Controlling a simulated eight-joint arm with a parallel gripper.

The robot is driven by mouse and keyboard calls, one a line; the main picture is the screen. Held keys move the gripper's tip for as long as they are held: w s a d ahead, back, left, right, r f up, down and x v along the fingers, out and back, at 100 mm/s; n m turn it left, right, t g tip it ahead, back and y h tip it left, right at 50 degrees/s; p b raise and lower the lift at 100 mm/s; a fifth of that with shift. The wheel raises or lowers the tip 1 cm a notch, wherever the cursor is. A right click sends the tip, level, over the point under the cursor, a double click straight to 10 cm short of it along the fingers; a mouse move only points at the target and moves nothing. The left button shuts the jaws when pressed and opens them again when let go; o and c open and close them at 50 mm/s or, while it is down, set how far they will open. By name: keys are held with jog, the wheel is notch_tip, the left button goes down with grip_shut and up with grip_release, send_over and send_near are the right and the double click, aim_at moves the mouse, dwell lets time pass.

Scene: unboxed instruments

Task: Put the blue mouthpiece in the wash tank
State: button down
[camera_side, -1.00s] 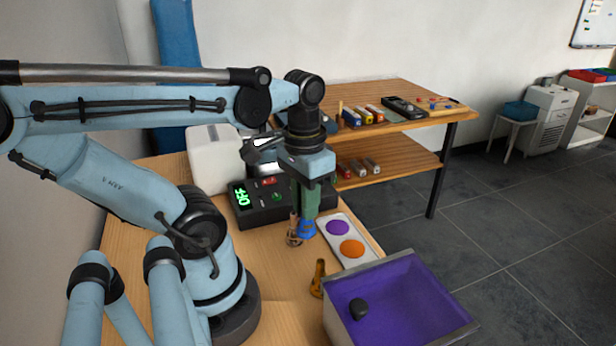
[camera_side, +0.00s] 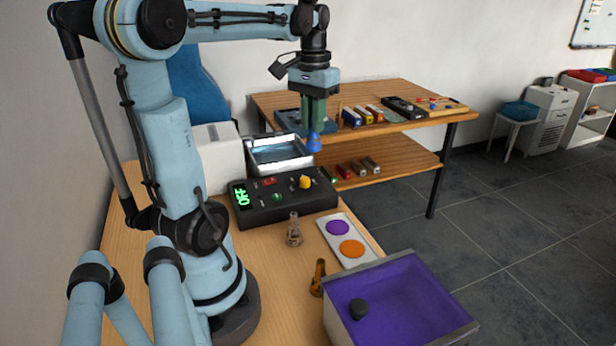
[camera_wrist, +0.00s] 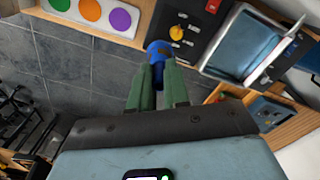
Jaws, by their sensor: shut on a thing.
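The blue mouthpiece (camera_side: 314,142) is held in the green fingers of my gripper (camera_side: 313,125), which is shut on it. The mouthpiece hangs in the air, above and to the right of the wash tank in the side view. It also shows between the fingertips in the wrist view (camera_wrist: 158,50). The wash tank (camera_side: 268,170) is an open silvery metal basin behind the black control box. It also shows at the upper right of the wrist view (camera_wrist: 222,66). The fingers hide part of the mouthpiece.
The black control box (camera_side: 262,214) has a green "OFF" display and a yellow knob. A clear mouthpiece (camera_side: 294,232) and an amber one (camera_side: 318,280) stand on the table. A white card with coloured discs (camera_side: 333,243) and a purple-lined bin (camera_side: 410,285) are nearer. A wooden shelf (camera_side: 390,146) stands behind.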

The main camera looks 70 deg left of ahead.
jog(key=s+a+f+n, duration=0.1)
jog(key=a+f, duration=0.1)
jog(key=a, duration=0.8)
jog(key=s+a+f+n, duration=0.1)
jog(key=a+f+n, duration=0.1)
jog(key=a, duration=0.8)
jog(key=shift+s+d+f, duration=0.1)
jog(key=shift+d+f, duration=0.05)
jog(key=shift+f, duration=2.3)
jog(key=shift+s+d+f, duration=0.1)
jog(key=shift+f, duration=2.35)
jog(key=shift+f, duration=0.5)
jog(key=c, duration=1)
grip_release()
jog(key=shift+r, duration=0.1)
